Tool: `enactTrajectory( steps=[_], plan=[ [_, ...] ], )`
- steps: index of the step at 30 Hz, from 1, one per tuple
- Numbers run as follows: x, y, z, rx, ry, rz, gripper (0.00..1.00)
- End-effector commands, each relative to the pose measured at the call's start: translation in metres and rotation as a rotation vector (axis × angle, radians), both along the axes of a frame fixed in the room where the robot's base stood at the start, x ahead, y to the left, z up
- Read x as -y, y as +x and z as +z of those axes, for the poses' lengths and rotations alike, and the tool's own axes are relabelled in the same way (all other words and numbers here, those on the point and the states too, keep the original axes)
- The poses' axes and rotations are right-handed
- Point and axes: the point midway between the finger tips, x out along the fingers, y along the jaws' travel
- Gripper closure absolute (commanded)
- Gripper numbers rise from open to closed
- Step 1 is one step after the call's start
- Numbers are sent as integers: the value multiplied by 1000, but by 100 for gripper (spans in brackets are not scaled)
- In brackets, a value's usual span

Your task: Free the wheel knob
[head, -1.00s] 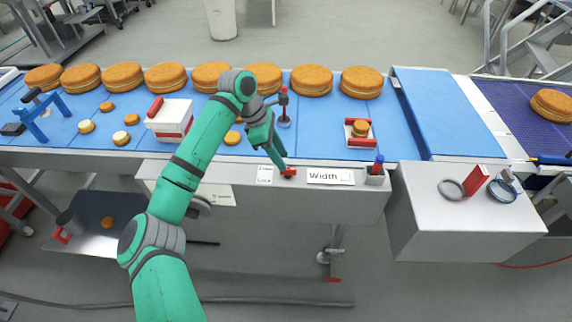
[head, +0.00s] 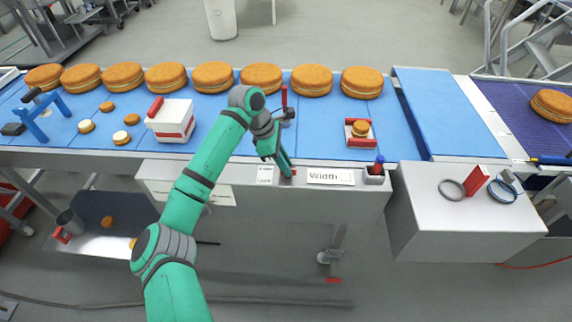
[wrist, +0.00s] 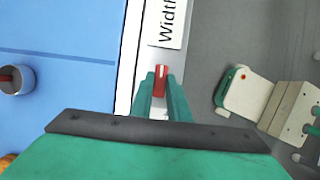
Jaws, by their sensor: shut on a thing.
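My gripper (head: 288,173) is at the front face of the conveyor, between a small label (head: 265,175) that seems to read "Lock" and the "Width" label (head: 330,176). It is shut on a small red lever (wrist: 161,78), which shows between the two green fingers (wrist: 161,92) in the wrist view. In the head view the fingers hide most of the lever, so its exact angle cannot be told. I cannot make out a wheel knob for certain; my arm covers part of the front panel.
Large round cakes (head: 311,80) line the belt's back edge. A red-topped post (head: 284,97) stands behind my gripper, partly hidden. A grey box (head: 465,220) holds rings and a red block.

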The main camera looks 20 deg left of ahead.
Motion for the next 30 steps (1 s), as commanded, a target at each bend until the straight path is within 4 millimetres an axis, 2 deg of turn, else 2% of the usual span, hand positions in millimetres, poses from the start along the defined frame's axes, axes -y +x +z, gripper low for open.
enactTrajectory(
  steps=[11,30],
  plan=[
    [0,-1,0,1,1,106,100],
    [3,-5,2,3,2,676,100]
  ],
)
